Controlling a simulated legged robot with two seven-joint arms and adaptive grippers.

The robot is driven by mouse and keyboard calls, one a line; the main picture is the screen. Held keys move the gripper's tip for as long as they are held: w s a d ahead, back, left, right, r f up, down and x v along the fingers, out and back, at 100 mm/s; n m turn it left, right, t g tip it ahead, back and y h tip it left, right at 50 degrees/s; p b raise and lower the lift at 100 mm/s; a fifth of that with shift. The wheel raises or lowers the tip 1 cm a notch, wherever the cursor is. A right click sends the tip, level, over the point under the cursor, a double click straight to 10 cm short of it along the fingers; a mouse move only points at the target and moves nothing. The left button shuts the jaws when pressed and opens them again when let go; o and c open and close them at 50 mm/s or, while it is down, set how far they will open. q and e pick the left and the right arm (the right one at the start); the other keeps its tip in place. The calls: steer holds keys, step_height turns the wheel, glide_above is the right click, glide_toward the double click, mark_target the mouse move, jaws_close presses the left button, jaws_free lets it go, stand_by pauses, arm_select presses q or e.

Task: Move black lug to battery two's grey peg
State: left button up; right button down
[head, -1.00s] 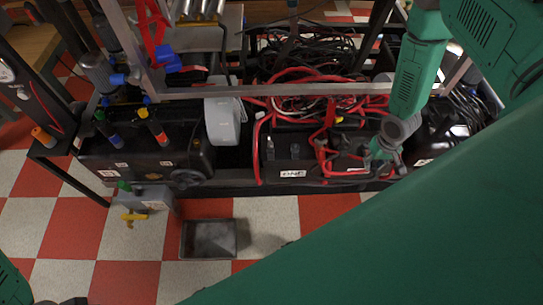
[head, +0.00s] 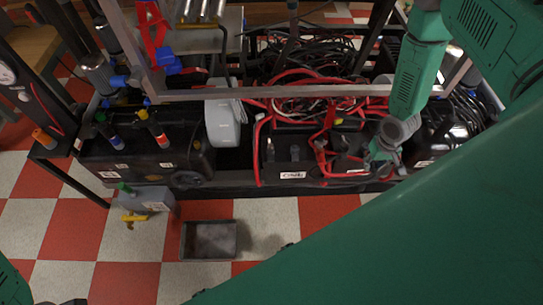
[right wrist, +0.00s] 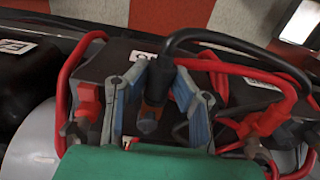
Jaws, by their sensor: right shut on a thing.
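My right gripper (head: 388,155) is at the right part of the middle black battery block (head: 310,160). In the right wrist view its two grey-blue fingers (right wrist: 156,98) are shut on the black lug (right wrist: 160,76). A black cable (right wrist: 215,42) runs from the lug to the right. Below the lug, between the fingers, a short grey peg-like post (right wrist: 147,122) shows, with a brownish-orange part above it. I cannot tell whether lug and post touch. Which block is battery two is not clear. My left gripper cannot be made out.
A metal frame bar (head: 290,91) crosses above the blocks. A grey tray (head: 209,240) lies on the checkered floor.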

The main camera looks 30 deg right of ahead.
steer(key=shift+w+d, duration=0.15)
steer(key=shift+w, duration=0.2)
stand_by(0.3)
steer(key=shift+w+d, duration=0.15)
steer(key=shift+w, duration=0.15)
steer(key=shift+w+d+b, duration=0.35)
steer(key=shift+w+b, duration=0.15)
steer(key=shift+w, duration=0.2)
steer(key=c, duration=1.3)
jaws_free()
step_height(320, 180, up, 12)
steer(key=shift+f, duration=0.1)
